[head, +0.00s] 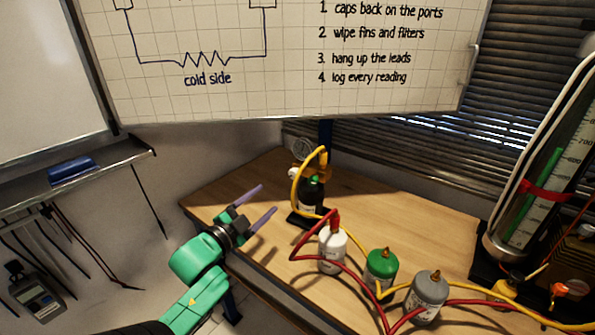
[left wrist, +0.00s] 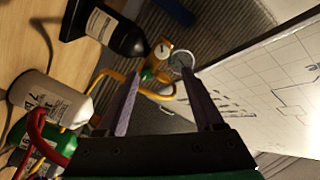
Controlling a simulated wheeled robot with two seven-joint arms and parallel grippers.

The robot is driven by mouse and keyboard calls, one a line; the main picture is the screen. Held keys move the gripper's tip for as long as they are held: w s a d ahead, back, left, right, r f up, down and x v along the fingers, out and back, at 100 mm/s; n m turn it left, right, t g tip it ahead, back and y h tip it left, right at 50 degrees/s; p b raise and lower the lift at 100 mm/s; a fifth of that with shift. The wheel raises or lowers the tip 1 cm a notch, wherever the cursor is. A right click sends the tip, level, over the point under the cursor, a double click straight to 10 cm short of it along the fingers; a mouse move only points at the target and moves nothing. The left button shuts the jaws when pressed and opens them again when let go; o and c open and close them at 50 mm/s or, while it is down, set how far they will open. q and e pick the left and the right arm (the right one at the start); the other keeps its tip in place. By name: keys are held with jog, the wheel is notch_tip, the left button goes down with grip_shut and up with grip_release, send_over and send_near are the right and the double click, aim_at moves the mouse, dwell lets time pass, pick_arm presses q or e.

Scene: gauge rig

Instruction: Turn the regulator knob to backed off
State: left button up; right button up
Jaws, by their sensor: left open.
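The regulator (head: 319,171) is a brass fitting with a round gauge (head: 302,147), on top of a dark bottle (head: 311,196) at the back of the wooden bench. In the left wrist view the regulator (left wrist: 160,50) shows beyond my fingertips, with the gauge (left wrist: 182,60) beside it. A small green part (left wrist: 148,74), perhaps the knob, shows near the tip of one finger; I cannot read its setting. My left gripper (head: 266,199) is open and empty, left of the bottle and apart from it in the head view. My right gripper is not in view.
A yellow hose (head: 296,190) loops around the regulator. White (head: 332,252), green (head: 381,268) and grey (head: 427,297) canisters with red and yellow hoses stand to the right. A whiteboard (head: 290,70) hangs above. The bench's left part (head: 222,197) is bare.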

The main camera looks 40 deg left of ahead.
pick_arm(q)
jog(key=p, duration=0.1)
send_near(292, 176)
jog(key=w+r, duration=0.1)
jog(key=w, duration=0.5)
jog(key=w+a, duration=0.1)
jog(key=w, duration=0.2)
jog(key=shift+f+p, duration=0.35)
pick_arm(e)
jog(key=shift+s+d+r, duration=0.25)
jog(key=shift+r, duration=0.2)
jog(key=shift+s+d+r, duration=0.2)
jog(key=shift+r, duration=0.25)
pick_arm(q)
jog(key=shift+w, duration=0.1)
jog(key=shift+c, duration=0.3)
jog(key=shift+f, duration=0.1)
grip_shut()
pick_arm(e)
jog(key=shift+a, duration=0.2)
